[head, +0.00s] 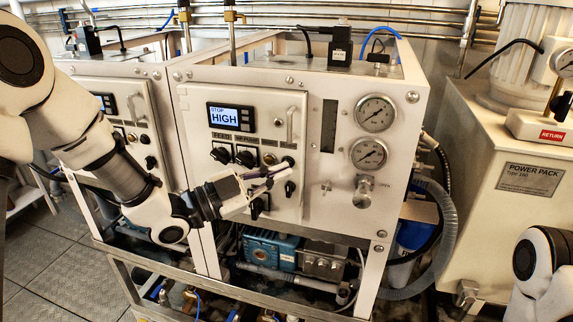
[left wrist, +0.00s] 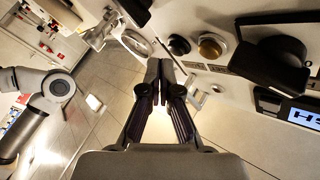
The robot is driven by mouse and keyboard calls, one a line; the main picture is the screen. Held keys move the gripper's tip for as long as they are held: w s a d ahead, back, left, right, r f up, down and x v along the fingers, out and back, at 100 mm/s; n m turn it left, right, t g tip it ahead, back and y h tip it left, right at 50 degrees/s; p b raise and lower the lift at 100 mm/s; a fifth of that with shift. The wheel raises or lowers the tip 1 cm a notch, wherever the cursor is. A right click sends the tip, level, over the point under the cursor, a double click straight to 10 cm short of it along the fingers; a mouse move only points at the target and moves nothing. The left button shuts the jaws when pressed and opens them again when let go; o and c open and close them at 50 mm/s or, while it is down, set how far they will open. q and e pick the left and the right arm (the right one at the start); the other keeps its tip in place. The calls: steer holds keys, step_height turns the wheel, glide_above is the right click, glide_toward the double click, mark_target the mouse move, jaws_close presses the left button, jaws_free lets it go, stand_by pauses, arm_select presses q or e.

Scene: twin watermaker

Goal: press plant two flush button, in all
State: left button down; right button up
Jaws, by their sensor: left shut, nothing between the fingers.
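The nearer plant's control panel (head: 240,130) has a lit display (head: 232,116) reading "STOP HIGH". Below it are black rotary knobs (head: 245,158) and a round brass-coloured button (head: 269,159). No flush label or plant number is legible. The left wrist view also shows the brass button (left wrist: 210,46) and a black round control (left wrist: 178,45) beside it. My left gripper (head: 282,171) is shut and empty in front of the panel's lower right, close to its controls. Contact cannot be told. My right gripper is out of view.
A similar plant (head: 112,95) stands at the left. Gauges (head: 375,113) and a valve knob (head: 364,186) are right of the panel. A hose (head: 441,230) and power pack (head: 520,190) stand further right. A metal rail (head: 245,292) runs below.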

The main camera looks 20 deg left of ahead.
arm_select(q)
steer(key=shift+w, duration=0.25)
steer(key=shift+w, duration=0.45)
stand_by(0.6)
steer(key=shift+s, duration=0.15)
steer(key=shift+s+b, duration=0.45)
steer(key=shift+s, duration=0.3)
steer(key=s+b, duration=0.1)
steer(key=s, duration=0.4)
steer(key=shift+f, duration=0.1)
stand_by(0.5)
